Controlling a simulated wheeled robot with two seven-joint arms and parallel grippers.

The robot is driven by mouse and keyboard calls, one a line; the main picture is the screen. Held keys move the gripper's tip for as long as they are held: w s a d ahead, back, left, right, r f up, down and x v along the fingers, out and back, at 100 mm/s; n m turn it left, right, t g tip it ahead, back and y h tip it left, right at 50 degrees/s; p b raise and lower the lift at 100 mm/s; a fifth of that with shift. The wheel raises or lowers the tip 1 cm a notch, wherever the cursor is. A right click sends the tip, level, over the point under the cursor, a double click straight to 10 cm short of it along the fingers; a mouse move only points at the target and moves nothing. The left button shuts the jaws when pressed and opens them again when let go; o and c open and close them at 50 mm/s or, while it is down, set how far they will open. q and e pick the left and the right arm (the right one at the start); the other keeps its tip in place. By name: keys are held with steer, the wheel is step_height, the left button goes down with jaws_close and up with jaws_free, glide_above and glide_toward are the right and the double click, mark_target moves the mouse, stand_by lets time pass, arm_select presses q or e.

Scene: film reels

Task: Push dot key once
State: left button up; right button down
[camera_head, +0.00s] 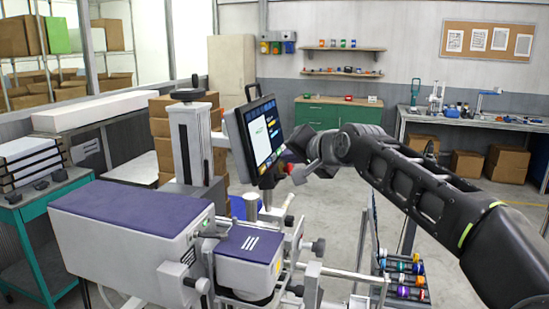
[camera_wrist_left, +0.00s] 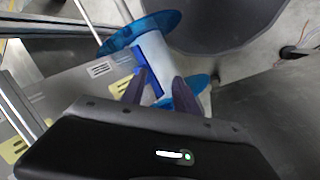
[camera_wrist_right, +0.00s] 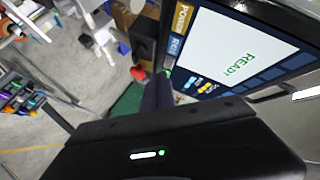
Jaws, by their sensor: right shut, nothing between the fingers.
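A tilted touch screen (camera_head: 264,137) stands on the machine at the middle of the head view. In the right wrist view the screen (camera_wrist_right: 250,58) shows READY, an orange POWER key (camera_wrist_right: 183,18) and several blue keys; the small key labels near its lower left edge are too blurred to tell which is the dot key. My right gripper (camera_wrist_right: 158,85) is shut and empty, its tips beside the screen's edge; contact is unclear. In the left wrist view my left gripper (camera_wrist_left: 160,82) has its fingers apart before a white-cored reel with blue flanges (camera_wrist_left: 150,50).
The purple-topped machine (camera_head: 130,212) fills the lower left of the head view. A rack of coloured reels (camera_head: 405,275) stands low at the right. A green cabinet (camera_head: 338,115) and a workbench (camera_head: 470,117) are at the back. Open floor lies behind the right arm.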

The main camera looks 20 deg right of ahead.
steer(key=shift+w+a, duration=0.25)
steer(key=shift+a, duration=0.1)
steer(key=shift+w+a+f, duration=0.15)
steer(key=shift+w+a, duration=0.05)
steer(key=shift+a, duration=0.1)
stand_by(0.7)
steer(key=shift+d, duration=0.1)
stand_by(0.5)
steer(key=shift+s+d, duration=0.45)
steer(key=shift+d, duration=0.1)
steer(key=shift+r, duration=0.2)
steer(key=s+d, duration=0.1)
steer(key=d, duration=0.1)
steer(key=s+d+r+b, duration=0.1)
steer(key=s+d, duration=0.1)
stand_by(0.3)
stand_by(0.7)
